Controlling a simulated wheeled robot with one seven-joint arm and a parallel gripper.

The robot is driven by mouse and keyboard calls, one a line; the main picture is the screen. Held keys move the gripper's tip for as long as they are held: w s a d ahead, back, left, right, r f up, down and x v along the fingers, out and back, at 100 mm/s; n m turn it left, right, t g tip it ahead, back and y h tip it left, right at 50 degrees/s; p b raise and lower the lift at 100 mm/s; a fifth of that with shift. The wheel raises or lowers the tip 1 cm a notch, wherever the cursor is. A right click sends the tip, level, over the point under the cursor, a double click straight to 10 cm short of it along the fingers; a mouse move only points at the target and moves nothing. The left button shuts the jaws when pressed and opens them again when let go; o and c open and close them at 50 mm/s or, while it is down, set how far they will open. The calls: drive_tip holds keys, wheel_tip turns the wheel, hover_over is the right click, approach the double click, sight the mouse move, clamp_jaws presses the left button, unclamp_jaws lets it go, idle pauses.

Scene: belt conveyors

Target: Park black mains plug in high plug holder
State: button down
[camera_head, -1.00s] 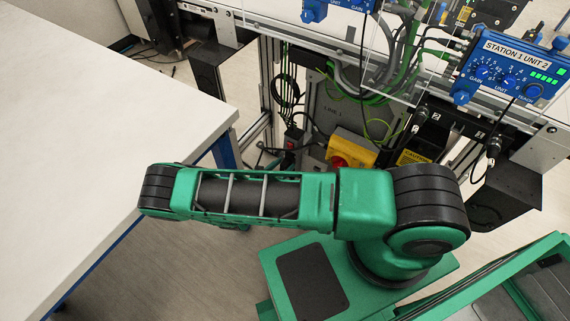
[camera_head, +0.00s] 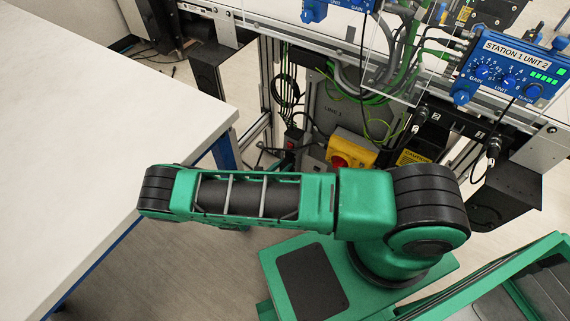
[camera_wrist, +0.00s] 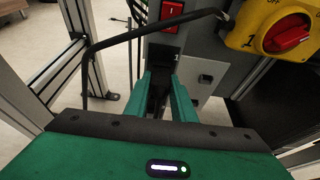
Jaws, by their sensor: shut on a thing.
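My gripper (camera_wrist: 162,88) shows in the wrist view with its two green fingers close together. A dark thing, which appears to be the black mains plug (camera_wrist: 157,98), is between them, mostly in shadow. The fingers point toward a grey unit (camera_wrist: 195,65) carrying a red switch (camera_wrist: 172,10). A small dark fitting (camera_wrist: 205,78) is on the grey face just right of the fingers. I cannot tell which part is the high plug holder, nor whether the plug touches it. In the head view my arm hides the gripper and plug; the red switch (camera_head: 291,143) shows beyond it.
A yellow box with a red rotary knob (camera_wrist: 288,38) is close on the right. A dark bent bar or cable (camera_wrist: 140,32) crosses before the fingers. A metal post (camera_wrist: 80,20) stands left. In the head view a white table (camera_head: 100,110) fills the left.

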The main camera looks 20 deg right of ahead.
drive_tip(key=shift+a, duration=0.15)
drive_tip(key=shift+s+a, duration=0.75)
drive_tip(key=shift+a, duration=0.2)
drive_tip(key=shift+s+a, duration=0.7)
drive_tip(key=shift+a, duration=0.2)
